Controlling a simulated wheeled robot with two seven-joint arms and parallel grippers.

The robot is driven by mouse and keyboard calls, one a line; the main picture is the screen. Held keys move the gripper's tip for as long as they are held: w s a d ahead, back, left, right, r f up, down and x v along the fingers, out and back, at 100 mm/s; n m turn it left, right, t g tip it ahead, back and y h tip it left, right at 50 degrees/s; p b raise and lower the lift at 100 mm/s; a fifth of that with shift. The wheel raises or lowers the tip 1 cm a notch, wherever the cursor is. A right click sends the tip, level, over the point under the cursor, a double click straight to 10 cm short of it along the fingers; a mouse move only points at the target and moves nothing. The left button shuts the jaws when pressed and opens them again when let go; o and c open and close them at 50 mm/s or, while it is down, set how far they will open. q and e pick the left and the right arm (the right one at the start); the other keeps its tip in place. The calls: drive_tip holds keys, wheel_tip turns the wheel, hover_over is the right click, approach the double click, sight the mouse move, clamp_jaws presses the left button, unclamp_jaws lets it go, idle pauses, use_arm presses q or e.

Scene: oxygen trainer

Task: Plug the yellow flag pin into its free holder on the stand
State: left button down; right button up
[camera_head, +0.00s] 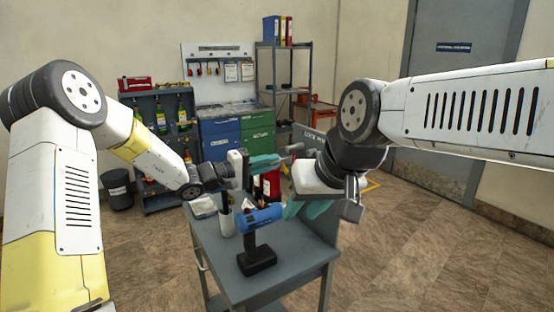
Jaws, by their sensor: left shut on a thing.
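My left gripper (279,159) comes in above the grey table, its teal fingers pointing right. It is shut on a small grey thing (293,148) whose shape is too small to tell. My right gripper (296,208) is lower and to the right, its teal fingers pointing left beside the blue drill; whether it is open or shut is unclear. I cannot pick out a yellow flag pin, its holder or the stand; my wrists and the drill may hide them.
A blue drill (259,218) with a black base stands on the grey table (219,258). A white cylinder (226,221) stands left of it. Blue (220,139) and green (257,134) cabinets and a shelf rack (284,88) stand behind. The floor at right is clear.

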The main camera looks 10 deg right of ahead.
use_arm(q)
drive_tip(key=shift+w+d, duration=0.15)
drive_tip(key=shift+d, duration=0.25)
drive_tip(key=shift+d, duration=0.2)
drive_tip(key=shift+x, duration=2.75)
drive_tip(key=shift+m, duration=0.3)
drive_tip(key=shift+x, duration=2.1)
drive_tip(key=c, duration=1.3)
unclamp_jaws()
